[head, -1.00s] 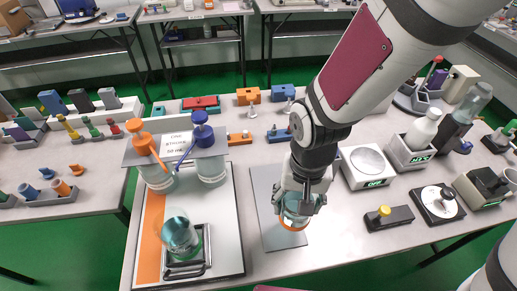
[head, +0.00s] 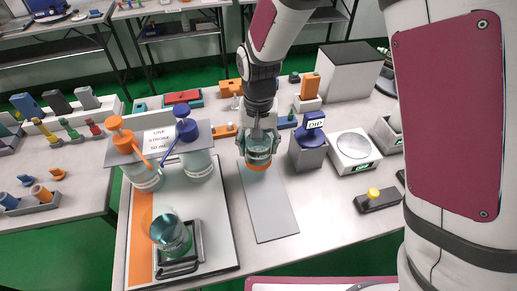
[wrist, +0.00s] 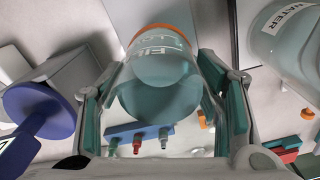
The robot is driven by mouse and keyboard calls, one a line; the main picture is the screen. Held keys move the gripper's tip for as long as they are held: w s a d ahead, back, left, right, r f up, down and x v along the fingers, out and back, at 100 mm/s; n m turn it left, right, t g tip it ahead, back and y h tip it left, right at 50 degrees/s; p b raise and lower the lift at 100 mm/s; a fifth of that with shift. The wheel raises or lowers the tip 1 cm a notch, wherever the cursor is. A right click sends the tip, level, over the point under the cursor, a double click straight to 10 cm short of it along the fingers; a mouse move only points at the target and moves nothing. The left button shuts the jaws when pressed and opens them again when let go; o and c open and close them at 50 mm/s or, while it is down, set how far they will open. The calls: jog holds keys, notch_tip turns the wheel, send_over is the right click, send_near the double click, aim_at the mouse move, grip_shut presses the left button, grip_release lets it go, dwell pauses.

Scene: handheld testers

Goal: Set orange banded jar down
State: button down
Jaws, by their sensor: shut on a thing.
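The orange banded jar (head: 258,164) is a clear glass jar with an orange band at its base. My gripper (head: 259,146) is shut on it from above, at the far end of the grey mat (head: 270,212). The jar also fills the middle of the wrist view (wrist: 158,88), with lettering on its side and its orange band at the top of the picture. The teal pads of my gripper (wrist: 165,105) lie on both sides of it. I cannot tell whether the jar's base touches the mat.
A blue-topped device marked DIP (head: 309,147) stands close right of the jar, with a scale (head: 352,152) beyond. Two pump bottles, orange (head: 145,178) and blue (head: 197,165), stand left. A beaker (head: 170,235) stands on the tray (head: 140,255). The mat's near part is clear.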

aim_at(259, 154)
jog(key=shift+f, duration=1.7)
jog(key=shift+f, duration=0.15)
jog(key=shift+c, duration=2.3)
grip_release()
